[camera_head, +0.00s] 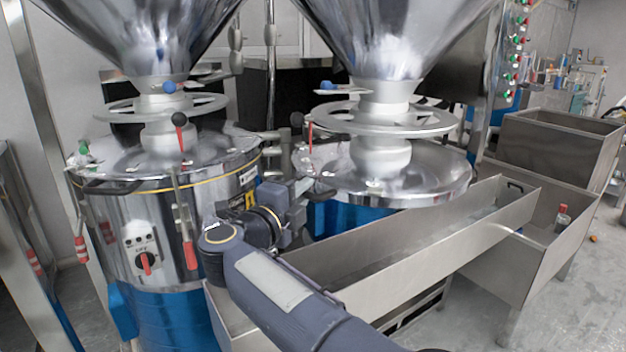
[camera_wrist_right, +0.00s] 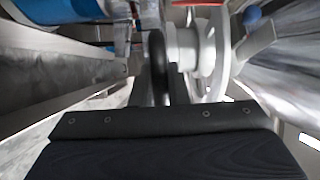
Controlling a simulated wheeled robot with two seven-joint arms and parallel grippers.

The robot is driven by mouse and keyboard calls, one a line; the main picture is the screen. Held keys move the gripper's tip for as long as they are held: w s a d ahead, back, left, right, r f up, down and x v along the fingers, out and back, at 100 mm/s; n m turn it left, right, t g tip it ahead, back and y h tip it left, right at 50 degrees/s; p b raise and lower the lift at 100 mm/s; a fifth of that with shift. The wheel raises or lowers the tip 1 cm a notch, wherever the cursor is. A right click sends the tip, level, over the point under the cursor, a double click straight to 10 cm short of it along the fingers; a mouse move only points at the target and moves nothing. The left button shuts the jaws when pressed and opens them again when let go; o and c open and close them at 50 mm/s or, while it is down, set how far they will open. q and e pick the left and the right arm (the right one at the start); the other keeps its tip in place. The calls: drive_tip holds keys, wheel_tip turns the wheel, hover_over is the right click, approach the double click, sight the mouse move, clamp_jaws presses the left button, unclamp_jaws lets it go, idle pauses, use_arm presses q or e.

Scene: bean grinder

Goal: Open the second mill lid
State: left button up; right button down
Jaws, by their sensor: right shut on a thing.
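Two steel mills with blue lower bodies stand side by side in the head view. My right gripper (camera_head: 308,188) is at the left front edge of this lid. It is shut on a dark handle, which shows as a black rounded shape between the fingers (camera_wrist_right: 160,78) in the wrist view. The fingertips are small and partly hidden in the head view. My left gripper is not in view.
A long steel trough (camera_head: 420,250) runs just right of my right arm. Steel bins (camera_head: 560,145) stand at the right. Open floor shows at the lower right.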

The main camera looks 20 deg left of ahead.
drive_tip(key=shift+w+d, duration=0.1)
idle(0.3)
drive_tip(key=c, duration=1.4)
unclamp_jaws()
drive_tip(key=shift+c, duration=0.2)
drive_tip(key=s+a, duration=0.1)
drive_tip(key=s, duration=0.6)
drive_tip(key=shift+s+f, duration=0.2)
drive_tip(key=shift+s, duration=0.2)
